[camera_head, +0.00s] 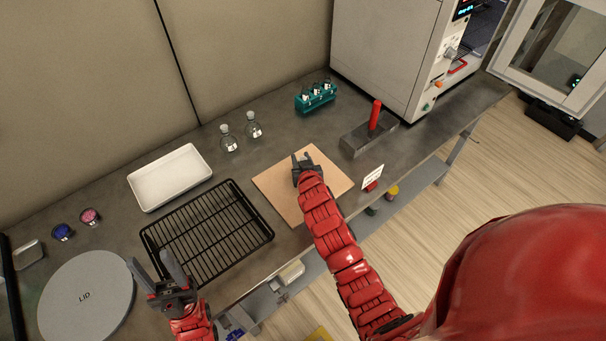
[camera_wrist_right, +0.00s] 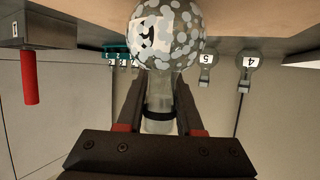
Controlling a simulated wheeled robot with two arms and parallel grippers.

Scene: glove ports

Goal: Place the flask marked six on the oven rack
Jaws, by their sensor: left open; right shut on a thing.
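My right gripper (camera_head: 302,160) is shut on the neck of a round glass flask (camera_wrist_right: 165,35), with a finger on each side. The flask is speckled with grey patches, and its white label's mark is partly covered and hard to read. The black wire oven rack (camera_head: 207,232) lies flat and empty on the bench, left of the board. My left gripper (camera_head: 165,270) is open and empty by the rack's near-left corner.
Two flasks (camera_head: 229,139) stand behind the rack, labelled 5 (camera_wrist_right: 206,60) and 4 (camera_wrist_right: 246,70). A white tray (camera_head: 170,178) and a grey lid (camera_head: 86,300) lie left. A red-handled block (camera_head: 370,137) stands right of the board (camera_head: 335,182). The oven (camera_head: 385,50) door is open.

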